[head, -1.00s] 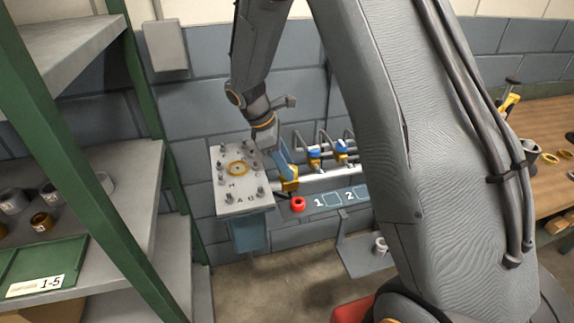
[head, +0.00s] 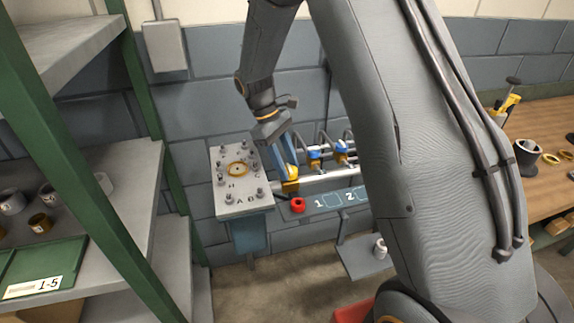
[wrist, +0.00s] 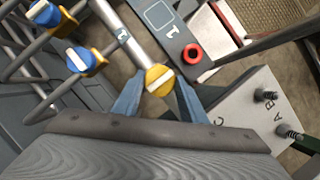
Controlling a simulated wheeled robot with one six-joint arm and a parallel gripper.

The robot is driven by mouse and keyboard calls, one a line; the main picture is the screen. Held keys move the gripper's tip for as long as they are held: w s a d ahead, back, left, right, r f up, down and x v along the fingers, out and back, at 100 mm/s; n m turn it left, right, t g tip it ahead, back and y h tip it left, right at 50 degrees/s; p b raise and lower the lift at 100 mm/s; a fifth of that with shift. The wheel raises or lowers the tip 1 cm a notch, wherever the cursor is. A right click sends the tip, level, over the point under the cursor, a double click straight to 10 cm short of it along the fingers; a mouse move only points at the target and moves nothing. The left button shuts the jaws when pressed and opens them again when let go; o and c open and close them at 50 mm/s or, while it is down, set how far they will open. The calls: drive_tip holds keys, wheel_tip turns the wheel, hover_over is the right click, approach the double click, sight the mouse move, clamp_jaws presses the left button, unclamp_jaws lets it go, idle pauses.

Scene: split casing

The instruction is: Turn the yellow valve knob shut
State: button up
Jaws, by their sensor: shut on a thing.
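The yellow valve knob (wrist: 160,80) sits on the white pipe in the wrist view, with a pale bar running diagonally across its round face. In the head view, the knob (head: 292,172) is at the near left end of the pipe, partly covered by the fingers. My gripper (wrist: 159,84) has its two blue fingers on either side of the knob, closed on it. In the head view my gripper (head: 291,168) reaches down onto the knob from above. The fingers' exact contact with the knob's rim is partly hidden.
Two blue-handled valves (head: 315,155) (head: 341,149) stand farther along the pipe. A studded plate (head: 240,204) stands close on the left. A green-framed shelf (head: 120,185) is farther left.

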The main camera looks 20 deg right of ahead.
idle(0.3)
drive_tip(key=o, duration=1.1)
drive_tip(key=shift+c, duration=0.2)
drive_tip(key=b+v, duration=0.2)
drive_tip(key=v, duration=0.5)
drive_tip(key=shift+a+r+b, duration=0.15)
drive_tip(key=shift+r+b, duration=0.15)
drive_tip(key=shift+r, duration=0.05)
drive_tip(key=shift+w, duration=0.1)
drive_tip(key=s+d+f+m+t+y, duration=0.1)
drive_tip(key=s+m, duration=0.3)
drive_tip(key=s, duration=0.6)
drive_tip(key=s+d+f+m+t+y+b, duration=0.1)
drive_tip(key=s+d+f+m+t+y, duration=0.1)
drive_tip(key=s, duration=0.8)
drive_tip(key=f+m+t, duration=0.1)
drive_tip(key=m, duration=0.1)
drive_tip(key=shift+f+m+t, duration=0.3)
drive_tip(key=shift+f+m, duration=0.05)
drive_tip(key=shift+m, duration=0.05)
